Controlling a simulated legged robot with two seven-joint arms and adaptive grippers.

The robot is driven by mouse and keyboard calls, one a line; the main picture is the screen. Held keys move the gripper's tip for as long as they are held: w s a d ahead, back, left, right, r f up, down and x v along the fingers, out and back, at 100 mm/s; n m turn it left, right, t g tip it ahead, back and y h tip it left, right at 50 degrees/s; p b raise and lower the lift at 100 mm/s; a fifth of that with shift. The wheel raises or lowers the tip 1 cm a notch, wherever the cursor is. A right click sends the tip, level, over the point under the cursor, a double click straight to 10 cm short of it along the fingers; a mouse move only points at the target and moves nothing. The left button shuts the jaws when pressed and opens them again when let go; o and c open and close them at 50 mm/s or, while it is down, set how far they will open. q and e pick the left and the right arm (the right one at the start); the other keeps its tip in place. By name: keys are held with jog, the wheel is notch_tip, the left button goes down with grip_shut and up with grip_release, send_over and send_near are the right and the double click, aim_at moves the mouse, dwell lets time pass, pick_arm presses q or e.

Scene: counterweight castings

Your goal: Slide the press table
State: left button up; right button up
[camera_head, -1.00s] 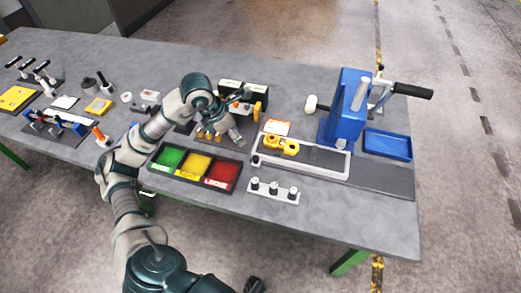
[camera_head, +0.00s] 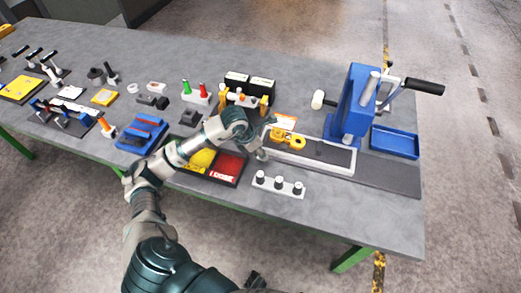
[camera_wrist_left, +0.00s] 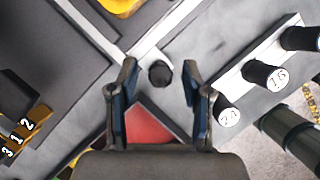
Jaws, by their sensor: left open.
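The press table (camera_head: 345,172) is a dark slide plate with a pale frame, lying left of and partly under the blue press (camera_head: 352,105). A yellow casting (camera_head: 290,139) sits at its left end. My left gripper (camera_head: 266,140) is at that left end, pointing down. In the left wrist view its fingers (camera_wrist_left: 160,78) are open. A small black knob (camera_wrist_left: 160,74) by the pale frame's corner appears between the fingertips, with gaps on both sides. Contact cannot be told. The arm hides the knob in the head view. My right gripper is not in view.
A white holder (camera_head: 279,185) with black cylindrical weights stands just in front of the gripper. A tray of coloured bins (camera_head: 228,168) is at its left. A blue tray (camera_head: 395,143) lies right of the press. Dark track (camera_head: 395,178) right of the press table is clear.

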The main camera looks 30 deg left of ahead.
pick_arm(q)
jog(key=shift+a, duration=0.15)
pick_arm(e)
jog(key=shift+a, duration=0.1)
pick_arm(q)
grip_shut()
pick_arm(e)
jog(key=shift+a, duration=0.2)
pick_arm(q)
jog(key=shift+r, duration=0.1)
